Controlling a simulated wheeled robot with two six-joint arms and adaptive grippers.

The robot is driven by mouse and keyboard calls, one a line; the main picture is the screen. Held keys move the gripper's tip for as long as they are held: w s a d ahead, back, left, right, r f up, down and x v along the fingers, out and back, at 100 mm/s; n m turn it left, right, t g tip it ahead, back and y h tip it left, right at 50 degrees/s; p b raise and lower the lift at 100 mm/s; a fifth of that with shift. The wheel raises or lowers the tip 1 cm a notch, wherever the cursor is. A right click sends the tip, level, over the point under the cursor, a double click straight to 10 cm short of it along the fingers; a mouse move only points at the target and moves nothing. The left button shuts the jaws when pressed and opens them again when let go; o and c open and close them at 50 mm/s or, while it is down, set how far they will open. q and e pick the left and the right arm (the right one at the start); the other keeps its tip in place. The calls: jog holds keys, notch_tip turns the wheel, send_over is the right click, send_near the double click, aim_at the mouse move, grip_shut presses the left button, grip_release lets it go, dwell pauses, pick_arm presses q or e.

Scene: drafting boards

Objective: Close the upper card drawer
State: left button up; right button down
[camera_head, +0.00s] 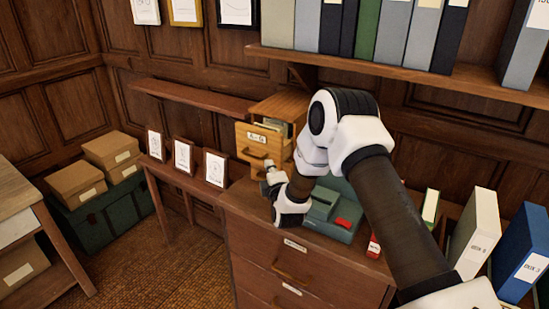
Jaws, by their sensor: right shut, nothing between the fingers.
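The wooden card cabinet (285,106) stands on the dark wooden chest against the back wall. Its upper card drawer (270,140) is pulled out toward the front left, with cards showing inside. The drawer front has a white label and a handle below it. My right gripper (268,178) is shut and empty. It is just below and in front of the drawer front in the picture; I cannot tell whether it touches. My right wrist and arm hide the cabinet's lower right part. My left gripper is not in view.
A green device (330,212) with a red part sits on the chest (300,262) under my right forearm. Three small framed pictures (184,157) stand on a side table at left. A shelf (430,79) of binders hangs above. White and blue binders (525,250) stand at right.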

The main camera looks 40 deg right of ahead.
aim_at(287, 147)
jog(key=shift+w+d+p, duration=0.15)
jog(key=shift+w+d, duration=0.05)
jog(key=shift+d, duration=0.4)
jog(key=shift+w+d+p, duration=0.15)
jog(key=shift+w+d, duration=0.05)
jog(key=shift+d, duration=0.35)
jog(key=shift+s+d, duration=0.1)
jog(key=shift+d, duration=0.2)
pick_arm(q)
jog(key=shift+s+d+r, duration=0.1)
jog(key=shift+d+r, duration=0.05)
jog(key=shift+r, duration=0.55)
pick_arm(e)
jog(key=shift+a, duration=0.1)
jog(key=shift+a, duration=0.1)
jog(key=w+d, duration=0.1)
jog(key=d, duration=0.1)
jog(key=w+d+b, duration=0.1)
jog(key=d, duration=0.2)
jog(key=w+d, duration=0.1)
jog(key=d, duration=0.1)
jog(key=shift+d+f, duration=0.1)
jog(key=shift+d, duration=0.1)
jog(key=shift+r, duration=0.25)
jog(key=shift+a+r, duration=0.15)
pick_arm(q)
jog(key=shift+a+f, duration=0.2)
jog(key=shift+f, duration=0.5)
